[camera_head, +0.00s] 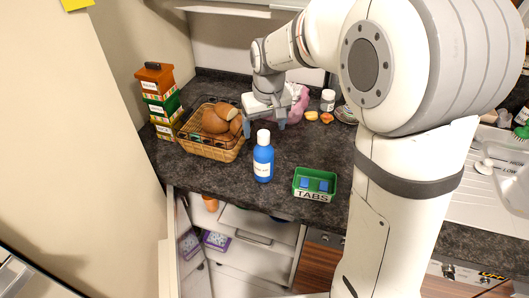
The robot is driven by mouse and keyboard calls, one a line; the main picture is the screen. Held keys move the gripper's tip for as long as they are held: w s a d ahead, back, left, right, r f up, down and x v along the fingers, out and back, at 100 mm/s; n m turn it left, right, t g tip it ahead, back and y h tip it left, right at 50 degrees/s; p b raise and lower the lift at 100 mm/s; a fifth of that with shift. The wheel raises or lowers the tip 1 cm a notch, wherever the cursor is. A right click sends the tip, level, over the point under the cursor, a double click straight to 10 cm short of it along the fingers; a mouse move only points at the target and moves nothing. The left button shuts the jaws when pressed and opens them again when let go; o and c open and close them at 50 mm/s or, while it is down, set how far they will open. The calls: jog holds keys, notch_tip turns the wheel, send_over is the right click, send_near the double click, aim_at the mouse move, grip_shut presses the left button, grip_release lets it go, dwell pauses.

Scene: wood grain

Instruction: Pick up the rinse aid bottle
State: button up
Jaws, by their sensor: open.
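The rinse aid bottle (263,163) is blue with a white cap and a white label whose print is too small to read. It stands upright on the dark countertop, near the front edge. My gripper (264,127) is open, with one finger on each side of the picture area around the bottle's cap. It looks just above or behind the cap. I cannot tell whether a finger touches the bottle. Nothing is seen held between the fingers.
A bread basket (209,153) stands close left of the bottle, with stacked boxes (159,105) beyond. A green TABS tray (298,190) is at the right. A pink object (300,104) and a small jar (327,100) stand behind. An open drawer (255,226) lies below the counter edge.

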aim_at(263, 143)
jog(key=f, duration=0.3)
jog(key=f+p, duration=0.1)
jog(key=f, duration=0.3)
jog(key=shift+w+a, duration=0.2)
jog(key=shift+c, duration=0.5)
jog(key=c, duration=1.5)
